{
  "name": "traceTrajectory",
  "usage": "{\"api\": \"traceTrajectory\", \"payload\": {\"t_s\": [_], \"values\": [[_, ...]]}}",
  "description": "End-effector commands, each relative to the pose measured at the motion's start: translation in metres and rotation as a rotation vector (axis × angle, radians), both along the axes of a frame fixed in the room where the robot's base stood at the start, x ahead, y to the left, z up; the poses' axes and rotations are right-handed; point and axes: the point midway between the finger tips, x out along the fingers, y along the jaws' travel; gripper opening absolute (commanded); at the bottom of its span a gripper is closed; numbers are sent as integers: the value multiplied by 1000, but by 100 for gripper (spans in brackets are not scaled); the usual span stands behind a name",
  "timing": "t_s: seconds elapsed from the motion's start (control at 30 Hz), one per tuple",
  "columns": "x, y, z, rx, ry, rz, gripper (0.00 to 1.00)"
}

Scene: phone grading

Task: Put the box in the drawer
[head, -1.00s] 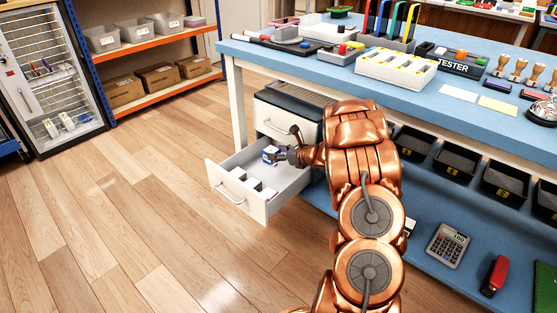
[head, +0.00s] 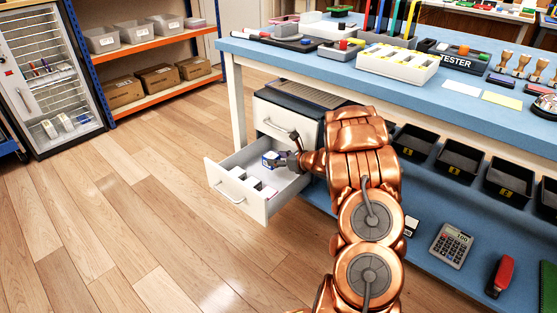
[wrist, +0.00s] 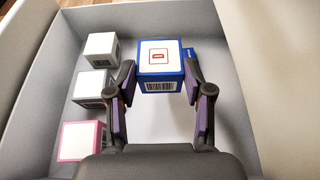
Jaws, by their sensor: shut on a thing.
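The box (wrist: 161,60) is blue with a white top, a red mark and a barcode on its front. In the wrist view it sits between the fingertips of my gripper (wrist: 162,84), which is shut on it. The open drawer (head: 229,189) surrounds it in both views. In the head view the box (head: 270,158) is at the inner right part of the drawer, partly covered by my gripper (head: 279,160). I cannot tell whether the box touches the drawer floor.
Several small white-topped boxes (wrist: 93,82) stand along the drawer's left side in the wrist view, one with pink sides. A closed drawer (head: 285,126) is above the open one. The blue workbench (head: 480,110) overhangs at the right. The floor (head: 130,230) at left is clear.

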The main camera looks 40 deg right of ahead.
Motion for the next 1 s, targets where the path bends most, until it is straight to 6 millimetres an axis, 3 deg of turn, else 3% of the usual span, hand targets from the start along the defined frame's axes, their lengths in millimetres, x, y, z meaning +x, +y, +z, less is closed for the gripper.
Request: {"api": "traceTrajectory", "payload": {"t_s": [0.4,0.43,0.67,1.0], "values": [[0,0,-5,0,0,0,5],[0,0,-5,0,0,0,52],[0,0,-4,0,0,0,76],[0,0,-4,0,0,0,76]]}}
